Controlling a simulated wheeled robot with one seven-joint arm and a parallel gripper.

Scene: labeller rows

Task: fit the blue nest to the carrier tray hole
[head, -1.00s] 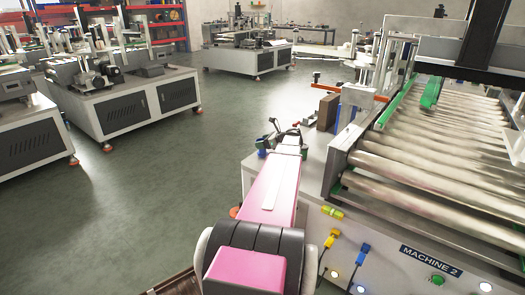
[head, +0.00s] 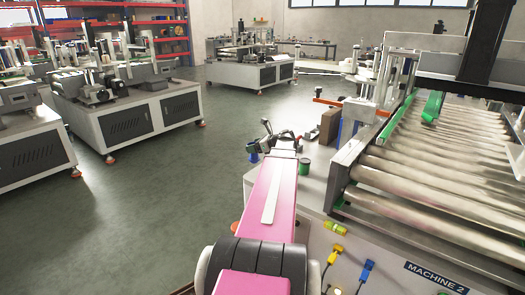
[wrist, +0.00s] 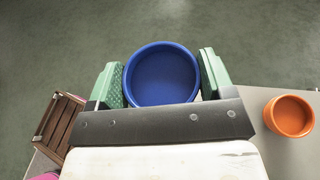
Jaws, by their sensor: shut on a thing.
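The blue nest (wrist: 162,75) is a round, shallow blue cup, seen from above in the wrist view. It sits between the two green pads of my gripper (wrist: 163,80), which is shut on it. Dark green floor shows beyond it, so it is held up in the air. In the head view my gripper (head: 280,138) is at the far end of my pink arm, over the left end of the machine's bench. A small blue patch (head: 253,158) beside it seems to be the nest. I cannot make out the carrier tray or its hole in either view.
An orange cup (wrist: 289,115) stands on the grey bench top (wrist: 300,158) to the right in the wrist view. A slatted brown crate (wrist: 60,125) is at left. A green cylinder (head: 308,167) and a brown block (head: 329,127) stand near the roller conveyor (head: 430,170).

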